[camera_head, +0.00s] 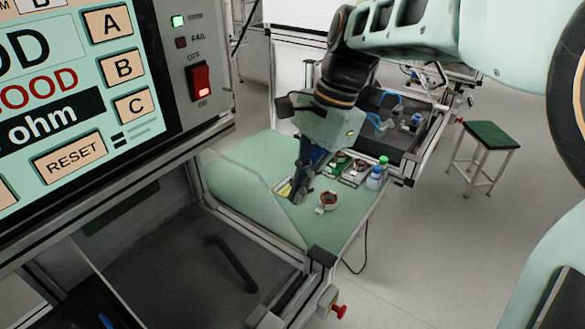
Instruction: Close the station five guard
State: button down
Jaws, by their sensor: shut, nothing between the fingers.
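A clear panel (243,187), which looks like a guard, stands at the left of the green work surface, beside the framed bay (185,275) under the tester. I cannot read any station number, so I cannot tell if it is the station five guard. A dark bar (232,262), perhaps a handle, shows in the bay. Its attachment is unclear. My gripper (297,197) points down over the green work surface, right of the clear panel. It is shut and empty. Whether its tips touch anything is unclear.
The tester (120,75) with lit screen and red switch fills the upper left. A green-topped stool (488,136) stands right on open floor. A red knob (338,310) sticks out in front.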

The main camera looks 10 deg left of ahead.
jog(key=shift+n+g+h, duration=0.3)
jog(key=shift+g+h, duration=0.1)
jog(key=shift+g, duration=0.3)
jog(key=shift+s+a+f+p, duration=0.25)
jog(key=shift+s+a+f, duration=0.6)
jog(key=shift+s+f, duration=0.85)
jog(key=shift+s+a+f+p, duration=0.2)
jog(key=shift+s+a+f, duration=0.6)
jog(key=shift+s+f, duration=0.85)
jog(key=shift+s+a+f+p, duration=0.25)
jog(key=shift+s+a+f, duration=0.6)
jog(key=shift+s+f, duration=0.85)
